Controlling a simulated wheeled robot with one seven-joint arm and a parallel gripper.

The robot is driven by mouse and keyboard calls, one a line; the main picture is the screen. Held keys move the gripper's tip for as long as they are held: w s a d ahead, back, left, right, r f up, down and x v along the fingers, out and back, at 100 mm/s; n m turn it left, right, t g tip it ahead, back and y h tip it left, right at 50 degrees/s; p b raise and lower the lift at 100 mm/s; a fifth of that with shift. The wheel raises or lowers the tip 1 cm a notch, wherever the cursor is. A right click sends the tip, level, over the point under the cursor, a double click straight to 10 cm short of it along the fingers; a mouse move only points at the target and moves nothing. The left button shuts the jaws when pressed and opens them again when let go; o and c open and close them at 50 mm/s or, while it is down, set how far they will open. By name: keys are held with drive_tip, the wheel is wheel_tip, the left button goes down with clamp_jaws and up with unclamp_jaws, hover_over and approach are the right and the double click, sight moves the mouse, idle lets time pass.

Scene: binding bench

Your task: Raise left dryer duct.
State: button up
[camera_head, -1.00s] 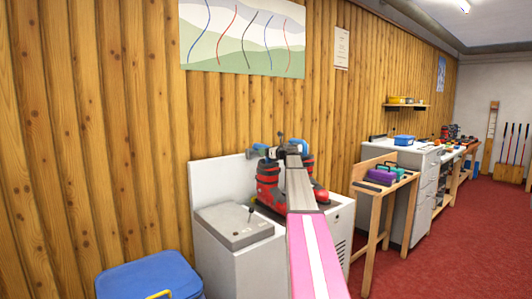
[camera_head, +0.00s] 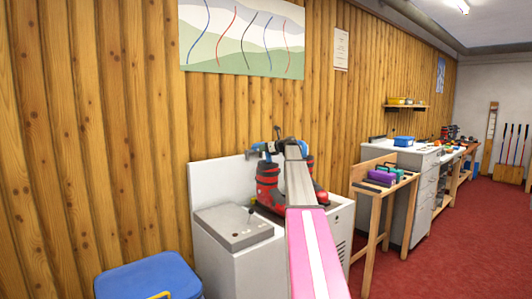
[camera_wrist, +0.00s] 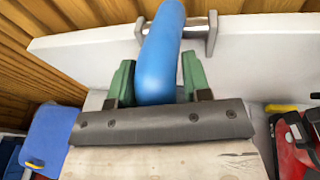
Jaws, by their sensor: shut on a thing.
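The left dryer duct (camera_wrist: 163,50) is a smooth blue tube. In the wrist view it runs from a metal bracket on the white back panel (camera_wrist: 85,45) down between the green fingers of my gripper (camera_wrist: 155,82), which is shut on it. In the head view the blue duct (camera_head: 256,149) shows at the top of the dryer's back panel (camera_head: 222,176), left of my arm. The fingers themselves are hard to make out there. Another blue piece (camera_head: 308,160) shows just right of my arm.
Red and black ski boots (camera_head: 268,186) stand on the dryer, partly hidden by my arm. A blue bin (camera_head: 150,272) stands at front left. A wooden stand (camera_head: 372,190) is to the right. Red carpet is clear farther right.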

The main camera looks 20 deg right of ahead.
drive_tip(key=w+r+g, duration=0.1)
drive_tip(key=g, duration=0.1)
drive_tip(key=w+a+r+g+h, duration=0.1)
drive_tip(key=r+g, duration=0.1)
drive_tip(key=w+a+r+g+h, duration=0.1)
drive_tip(key=r, duration=0.1)
drive_tip(key=shift+w+r+m+g, duration=0.15)
drive_tip(key=shift+w+m+g, duration=0.15)
drive_tip(key=shift+m+g, duration=0.1)
drive_tip(key=w+g, duration=0.1)
drive_tip(key=w+a+r+g+h, duration=0.1)
drive_tip(key=shift+w+r+g+h, duration=0.1)
drive_tip(key=shift+r+g+h, duration=0.05)
drive_tip(key=shift+g+h, duration=0.15)
drive_tip(key=shift+w+a+r+g+h, duration=0.15)
drive_tip(key=shift+w+a+g+h, duration=0.15)
drive_tip(key=shift+w+g, duration=0.45)
drive_tip(key=shift+s, duration=0.2)
drive_tip(key=shift+g, duration=0.25)
drive_tip(key=o, duration=1.1)
drive_tip(key=shift+a, duration=0.15)
drive_tip(key=shift+d+m, duration=0.3)
drive_tip(key=shift+d, duration=0.05)
